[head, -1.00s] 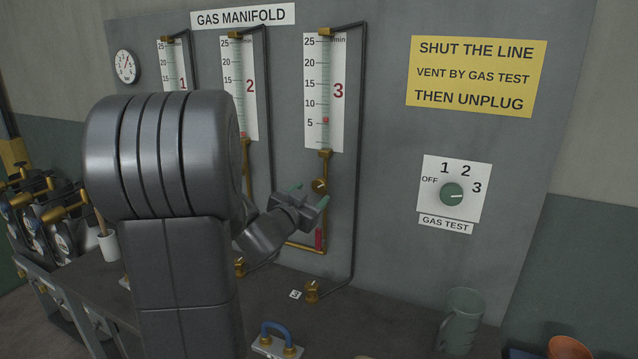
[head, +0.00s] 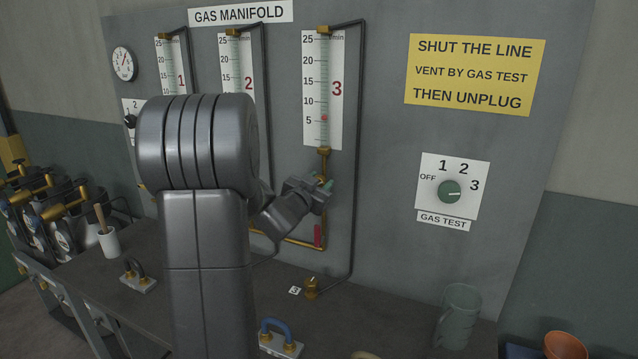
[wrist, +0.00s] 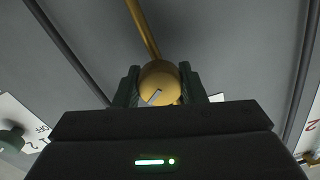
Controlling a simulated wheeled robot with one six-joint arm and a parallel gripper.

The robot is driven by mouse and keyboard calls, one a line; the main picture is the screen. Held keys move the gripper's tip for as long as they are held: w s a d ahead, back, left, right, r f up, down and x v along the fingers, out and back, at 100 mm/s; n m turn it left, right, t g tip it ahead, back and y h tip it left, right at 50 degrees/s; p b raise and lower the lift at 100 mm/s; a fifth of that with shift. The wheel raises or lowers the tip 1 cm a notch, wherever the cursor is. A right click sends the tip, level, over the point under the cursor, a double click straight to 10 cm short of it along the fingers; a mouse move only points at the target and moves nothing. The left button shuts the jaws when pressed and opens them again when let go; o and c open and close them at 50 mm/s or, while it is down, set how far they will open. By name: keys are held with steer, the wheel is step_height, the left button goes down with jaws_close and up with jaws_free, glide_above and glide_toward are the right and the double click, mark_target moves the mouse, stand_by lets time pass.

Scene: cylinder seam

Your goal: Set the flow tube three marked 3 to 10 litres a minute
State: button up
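Flow tube 3 (head: 324,75) is the rightmost of the tubes on the grey panel. Its red float (head: 324,118) sits just above the 5 mark, well below 10. Its brass valve knob (wrist: 160,82) shows in the wrist view with a pale pointer line on its face. My gripper (wrist: 160,88) has its two dark green fingers on either side of the knob, close against it with no clear gap. In the head view my gripper (head: 321,184) is at the valve under tube 3 and hides most of the knob.
The gas test dial (head: 450,192) points towards 3. A red-handled fitting (head: 318,236) hangs below the valve, and a black hose (head: 355,150) runs down at its right. A glass jug (head: 458,318) and a blue-handled piece (head: 279,336) stand on the bench.

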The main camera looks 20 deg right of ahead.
steer(key=shift+c, duration=0.9)
steer(key=shift+f, duration=0.1)
steer(key=shift+f+m+b, duration=0.1)
steer(key=shift+m+b, duration=0.6)
steer(key=shift+b, duration=0.05)
steer(key=shift+m+b, duration=1.65)
steer(key=shift+m, duration=0.55)
steer(key=o, duration=1)
